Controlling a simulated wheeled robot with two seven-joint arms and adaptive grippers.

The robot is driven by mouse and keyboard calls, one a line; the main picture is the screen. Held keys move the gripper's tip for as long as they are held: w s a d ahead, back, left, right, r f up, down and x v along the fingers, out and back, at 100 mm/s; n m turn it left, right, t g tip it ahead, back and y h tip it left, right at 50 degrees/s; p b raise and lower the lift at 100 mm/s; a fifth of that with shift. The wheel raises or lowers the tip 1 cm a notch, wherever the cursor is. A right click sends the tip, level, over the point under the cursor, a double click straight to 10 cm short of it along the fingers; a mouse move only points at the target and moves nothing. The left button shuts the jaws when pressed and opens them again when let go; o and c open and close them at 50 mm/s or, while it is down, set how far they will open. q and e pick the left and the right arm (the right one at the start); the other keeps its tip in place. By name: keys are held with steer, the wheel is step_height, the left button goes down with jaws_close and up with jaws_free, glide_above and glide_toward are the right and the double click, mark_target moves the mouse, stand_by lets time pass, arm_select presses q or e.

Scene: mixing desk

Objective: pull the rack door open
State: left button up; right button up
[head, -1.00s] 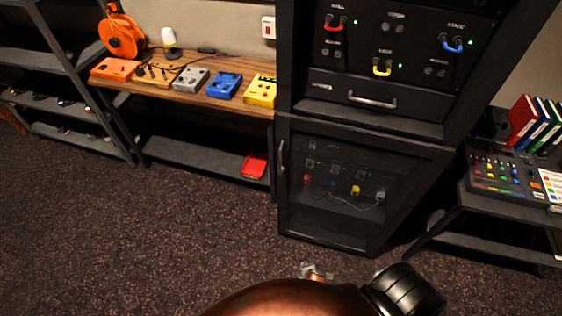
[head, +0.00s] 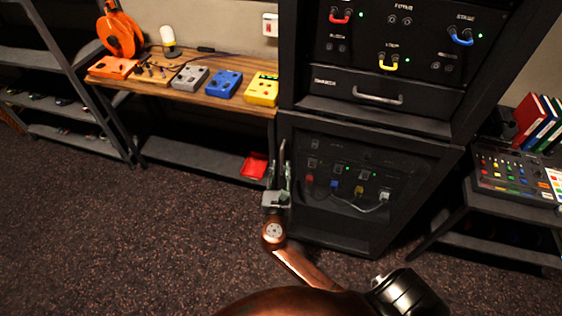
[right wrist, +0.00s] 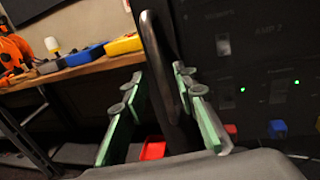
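The rack door (head: 345,224) is the dark-framed, see-through lower door of the black rack. It looks shut. Its upright handle (head: 283,152) is at the door's left edge. My right gripper (head: 279,176) is at this handle, pointing toward the rack. In the right wrist view, the dark handle bar (right wrist: 158,70) stands between the two green-sided fingers (right wrist: 158,82). The fingers are apart, with some gap beside the bar, so the gripper looks open around it. The handle's lower part is hidden behind the gripper in the head view. My left gripper is not in view.
A drawer (head: 385,95) and a patch panel with coloured cables are above the door. A wooden bench (head: 200,92) with coloured boxes stands left, with a red tray (head: 254,166) below. A mixer desk (head: 515,178) stands right. The carpet (head: 150,240) before the rack is clear.

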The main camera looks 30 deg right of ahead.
mark_target(282, 162)
steer(key=shift+x, duration=1.85)
steer(key=shift+c, duration=0.6)
jaws_close()
